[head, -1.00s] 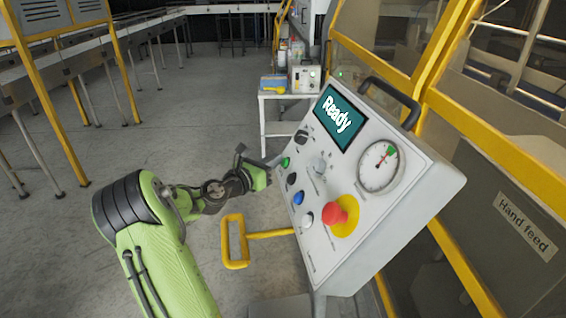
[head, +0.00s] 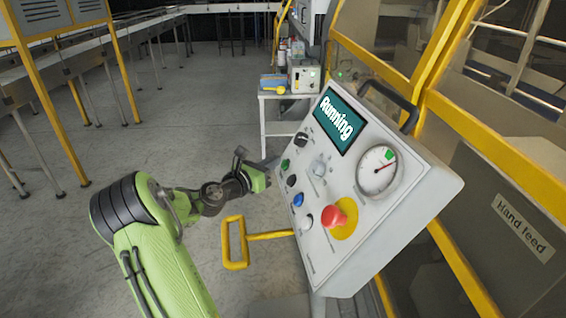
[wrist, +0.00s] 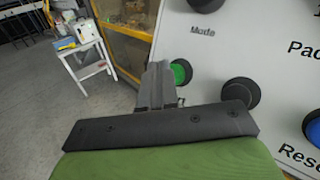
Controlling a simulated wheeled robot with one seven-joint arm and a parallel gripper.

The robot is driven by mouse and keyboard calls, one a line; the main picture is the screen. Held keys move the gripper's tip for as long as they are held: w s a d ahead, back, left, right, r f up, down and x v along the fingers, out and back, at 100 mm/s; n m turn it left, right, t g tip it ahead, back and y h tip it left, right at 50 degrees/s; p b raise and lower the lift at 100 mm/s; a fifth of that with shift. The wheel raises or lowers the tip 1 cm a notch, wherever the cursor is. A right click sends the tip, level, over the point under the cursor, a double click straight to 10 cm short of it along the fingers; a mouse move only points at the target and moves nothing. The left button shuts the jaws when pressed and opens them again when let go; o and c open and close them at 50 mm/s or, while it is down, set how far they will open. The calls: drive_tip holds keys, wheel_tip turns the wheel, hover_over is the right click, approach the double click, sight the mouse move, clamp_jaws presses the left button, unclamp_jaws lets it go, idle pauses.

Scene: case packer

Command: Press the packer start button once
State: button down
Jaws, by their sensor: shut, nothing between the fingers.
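The control panel (head: 322,262) stands tilted in front of me. Its screen (head: 338,120) reads "Running". The green button (head: 285,165) sits on the panel's left side, above a black button (head: 291,180). My gripper (head: 272,166) is shut and empty, its tips at the panel's left edge by the green button. In the wrist view my closed fingers (wrist: 158,78) overlap the left side of the green button (wrist: 182,71). I cannot tell whether they touch it. The black button (wrist: 241,92) stands to the right of it in that view.
A blue button (head: 298,199), a white button (head: 307,221) and a red mushroom button (head: 334,216) on yellow sit lower on the panel. A gauge (head: 377,170) is at right. A yellow bar frame (head: 235,242) juts out below my gripper. Open floor lies at left.

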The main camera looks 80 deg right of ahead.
drive_tip(key=shift+w+a+r, duration=0.15)
drive_tip(key=shift+w+r, duration=0.05)
drive_tip(key=shift+w, duration=0.1)
drive_tip(key=w+r+p, duration=0.1)
drive_tip(key=w+a+p, duration=0.1)
drive_tip(key=w+r+p, duration=0.1)
drive_tip(key=w+p, duration=0.1)
drive_tip(key=shift+a+r, duration=0.3)
idle(0.8)
